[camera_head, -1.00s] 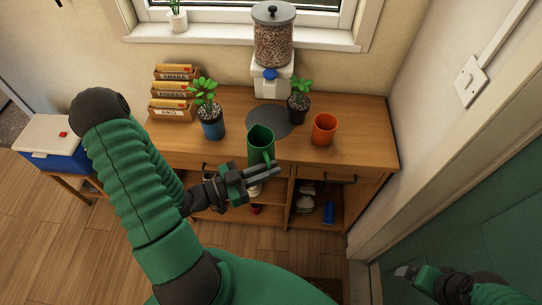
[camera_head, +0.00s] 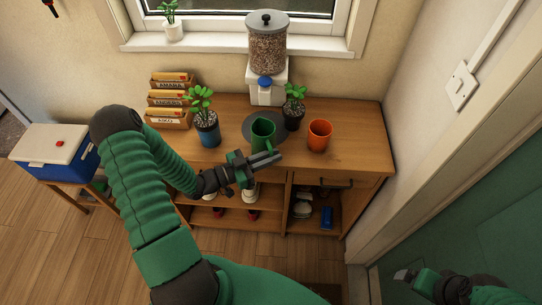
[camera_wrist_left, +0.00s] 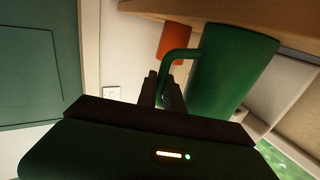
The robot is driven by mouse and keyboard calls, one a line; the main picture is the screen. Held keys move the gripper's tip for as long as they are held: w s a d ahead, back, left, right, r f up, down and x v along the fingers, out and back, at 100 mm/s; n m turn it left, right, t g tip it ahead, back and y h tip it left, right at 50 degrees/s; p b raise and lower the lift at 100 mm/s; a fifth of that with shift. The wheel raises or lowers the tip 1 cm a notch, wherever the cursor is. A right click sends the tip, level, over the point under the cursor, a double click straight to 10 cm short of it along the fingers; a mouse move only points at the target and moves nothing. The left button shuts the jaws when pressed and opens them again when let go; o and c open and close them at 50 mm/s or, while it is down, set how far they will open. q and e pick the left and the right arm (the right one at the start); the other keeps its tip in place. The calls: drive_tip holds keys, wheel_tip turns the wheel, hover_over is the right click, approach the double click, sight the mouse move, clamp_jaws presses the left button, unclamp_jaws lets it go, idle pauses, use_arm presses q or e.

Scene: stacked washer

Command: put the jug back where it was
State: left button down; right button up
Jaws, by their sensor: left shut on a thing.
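The green jug (camera_head: 263,133) appears upright at the front of the round grey mat (camera_head: 251,121) on the wooden counter; whether it touches is unclear. My left gripper (camera_head: 268,160) is on its near side, shut on its handle. In the left wrist view the fingers (camera_wrist_left: 165,88) close on the handle (camera_wrist_left: 180,54), and the jug body (camera_wrist_left: 232,70) is beside them. My right gripper (camera_head: 404,274) is low at the right, away from the counter; its jaws are too small to read.
A blue-potted plant (camera_head: 208,132) stands left of the jug; a dark-potted plant (camera_head: 293,115) and an orange pot (camera_head: 319,135) stand to the right. A grain dispenser (camera_head: 267,50) stands behind. Letter racks (camera_head: 170,103) are at back left. The counter's right end is clear.

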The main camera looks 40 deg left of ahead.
use_arm(q)
drive_tip(key=c, duration=1.9)
unclamp_jaws()
drive_tip(key=shift+d, duration=0.1)
drive_tip(key=shift+c, duration=0.2)
drive_tip(key=o, duration=0.5)
drive_tip(key=shift+c, duration=0.2)
drive_tip(key=v, duration=1.2)
drive_tip(key=shift+b, duration=0.4)
drive_tip(key=shift+r, duration=0.1)
